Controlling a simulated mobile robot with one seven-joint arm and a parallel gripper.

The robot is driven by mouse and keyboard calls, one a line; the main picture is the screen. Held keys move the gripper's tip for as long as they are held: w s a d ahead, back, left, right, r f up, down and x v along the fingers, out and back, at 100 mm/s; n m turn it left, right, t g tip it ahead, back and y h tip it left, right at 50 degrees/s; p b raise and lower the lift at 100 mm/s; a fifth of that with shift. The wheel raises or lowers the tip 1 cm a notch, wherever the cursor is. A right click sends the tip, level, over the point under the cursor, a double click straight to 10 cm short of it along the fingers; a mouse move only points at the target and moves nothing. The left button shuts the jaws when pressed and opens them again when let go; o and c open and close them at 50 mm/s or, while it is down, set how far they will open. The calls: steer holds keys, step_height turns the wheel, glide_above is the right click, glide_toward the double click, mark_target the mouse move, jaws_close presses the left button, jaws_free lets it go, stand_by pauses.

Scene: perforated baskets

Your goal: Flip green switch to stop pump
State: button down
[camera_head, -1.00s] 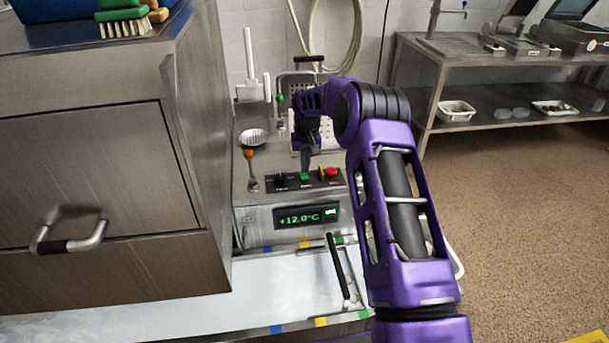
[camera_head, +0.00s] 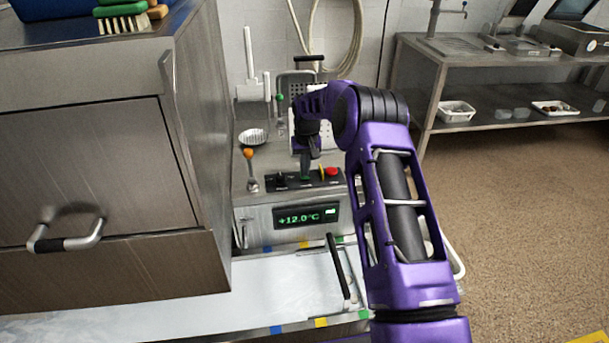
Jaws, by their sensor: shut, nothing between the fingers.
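A black control panel (camera_head: 279,186) sits on top of a steel unit. It carries a black switch at its left, a green switch (camera_head: 305,178) in its middle and a red button (camera_head: 331,172) with a yellow part at its right. My gripper (camera_head: 306,170) points down over the middle of the panel, shut and empty, with its tips at the green switch. The gripper hides most of the switch, so I cannot tell its lever position or whether the tips touch it.
A green-lit display (camera_head: 305,216) reads +12.0°C below the panel. A tall steel cabinet (camera_head: 200,150) stands close on the left. A perforated basket (camera_head: 295,88) is behind my arm.

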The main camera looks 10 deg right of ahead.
steer(key=shift+f, duration=0.25)
steer(key=shift+r, duration=0.1)
steer(key=shift+r+p, duration=1.5)
steer(key=shift+r, duration=1.95)
